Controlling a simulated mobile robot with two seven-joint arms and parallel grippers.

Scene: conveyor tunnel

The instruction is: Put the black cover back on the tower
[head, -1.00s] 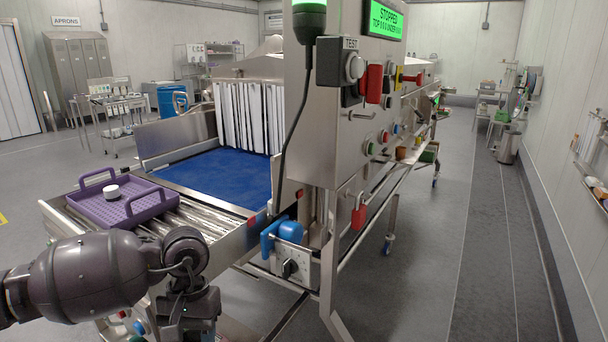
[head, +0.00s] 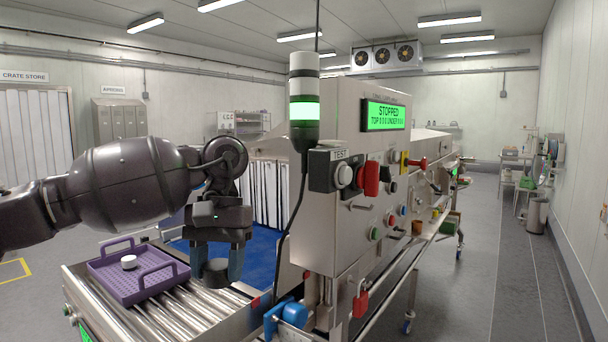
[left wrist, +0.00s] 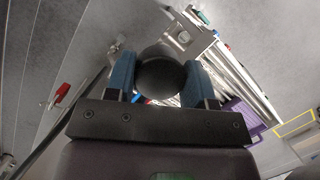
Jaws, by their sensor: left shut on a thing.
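The left wrist view also shows the cover (left wrist: 160,78) between both fingers. My right gripper is not in view.
A purple tray (head: 140,278) with a small white round item (head: 129,262) sits on the rollers (head: 190,312). A black cable (head: 290,225) hangs below the tower. The control panel (head: 385,185) has protruding knobs. Open air surrounds the tower's top, apart from a thin vertical line above it (head: 317,20).

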